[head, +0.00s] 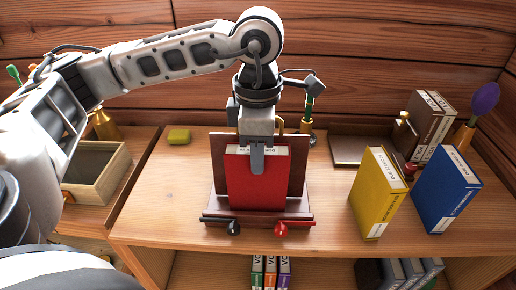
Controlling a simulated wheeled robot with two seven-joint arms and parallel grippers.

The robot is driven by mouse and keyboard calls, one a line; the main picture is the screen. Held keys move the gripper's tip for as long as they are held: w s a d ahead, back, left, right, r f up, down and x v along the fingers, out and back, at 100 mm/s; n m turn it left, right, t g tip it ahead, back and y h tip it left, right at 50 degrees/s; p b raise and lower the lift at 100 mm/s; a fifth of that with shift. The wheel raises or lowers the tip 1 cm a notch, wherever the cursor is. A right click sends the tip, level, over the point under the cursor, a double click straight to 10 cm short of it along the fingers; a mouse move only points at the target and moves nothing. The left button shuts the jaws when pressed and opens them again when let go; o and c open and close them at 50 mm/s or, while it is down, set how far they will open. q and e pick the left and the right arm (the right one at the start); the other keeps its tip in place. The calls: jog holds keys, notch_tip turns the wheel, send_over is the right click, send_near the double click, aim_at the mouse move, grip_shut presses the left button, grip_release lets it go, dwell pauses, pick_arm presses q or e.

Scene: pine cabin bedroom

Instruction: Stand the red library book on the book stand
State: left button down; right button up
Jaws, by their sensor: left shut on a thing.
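The red library book (256,190) stands upright on the dark wooden book stand (218,165). Its cover faces me and its back is toward the stand's backboard. A ledge with one black and one red knob runs along the stand's front. My left gripper (257,160) comes down from above and is shut on the red book at its top edge. One finger lies over the front of the cover; the other finger is hidden behind the book. I cannot tell whether the book's bottom fully touches the ledge. My right gripper is not in view.
A yellow book (372,195) and a blue book (446,192) stand to the right. Behind them are brown books (430,122) and a flat tray (350,151). A yellow-green block (179,136) lies at the back left. An open box (95,175) stands at far left.

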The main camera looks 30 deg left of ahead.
pick_arm(q)
jog(key=shift+f, duration=0.25)
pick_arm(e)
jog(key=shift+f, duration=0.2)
pick_arm(q)
jog(key=shift+f+b, duration=0.15)
jog(key=shift+b, duration=0.2)
jog(key=c, duration=1.1)
grip_release()
jog(key=shift+r+p, duration=0.4)
jog(key=shift+r, duration=0.1)
notch_tip(320, 180, up, 12)
jog(key=shift+f+p, duration=0.2)
jog(key=shift+p, duration=0.3)
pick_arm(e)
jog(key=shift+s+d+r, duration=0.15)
